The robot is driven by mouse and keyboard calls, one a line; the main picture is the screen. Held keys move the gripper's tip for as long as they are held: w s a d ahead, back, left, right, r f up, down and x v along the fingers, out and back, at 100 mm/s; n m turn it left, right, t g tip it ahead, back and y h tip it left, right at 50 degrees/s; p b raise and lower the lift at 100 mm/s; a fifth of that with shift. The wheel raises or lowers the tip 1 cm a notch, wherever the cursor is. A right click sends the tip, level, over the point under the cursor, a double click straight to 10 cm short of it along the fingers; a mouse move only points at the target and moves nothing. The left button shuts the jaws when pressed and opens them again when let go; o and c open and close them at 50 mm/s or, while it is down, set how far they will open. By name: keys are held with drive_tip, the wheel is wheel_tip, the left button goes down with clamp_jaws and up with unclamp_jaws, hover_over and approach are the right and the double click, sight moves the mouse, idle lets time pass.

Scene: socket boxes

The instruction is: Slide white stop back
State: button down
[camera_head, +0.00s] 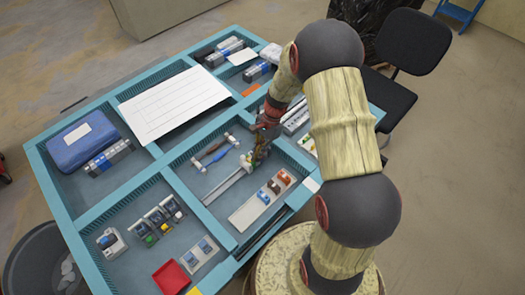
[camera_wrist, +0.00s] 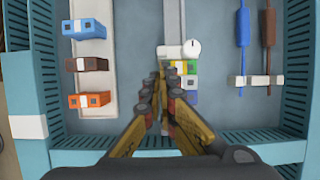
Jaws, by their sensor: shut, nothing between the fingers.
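The white stop (camera_wrist: 178,51), a small white piece with a round knob, sits across the pale rail (camera_wrist: 170,14) in the wrist view. A row of green, yellow and blue-grey terminal blocks (camera_wrist: 191,84) lies right beside it on the near side. My gripper (camera_wrist: 160,78) is shut and empty, its fingertips over or beside the left part of this row; contact cannot be told. In the head view my gripper (camera_head: 262,143) points down at the far end of the rail (camera_head: 224,186).
A light strip (camera_wrist: 96,20) with blue, brown and orange blocks lies left of the rail. Blue and brown rods (camera_wrist: 243,24) with a white crosspiece lie right. Teal compartment walls (camera_wrist: 278,150) stand close to the gripper. A white sheet (camera_head: 172,100) lies across other compartments.

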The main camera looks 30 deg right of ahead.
sight(249, 166)
drive_tip(key=shift+a, duration=0.1)
drive_tip(key=a, duration=0.1)
drive_tip(key=s+a, duration=0.1)
drive_tip(key=a, duration=0.1)
drive_tip(key=a+p, duration=0.1)
drive_tip(key=shift+s+a, duration=0.3)
drive_tip(key=shift+a, duration=0.05)
drive_tip(key=shift+d, duration=0.1)
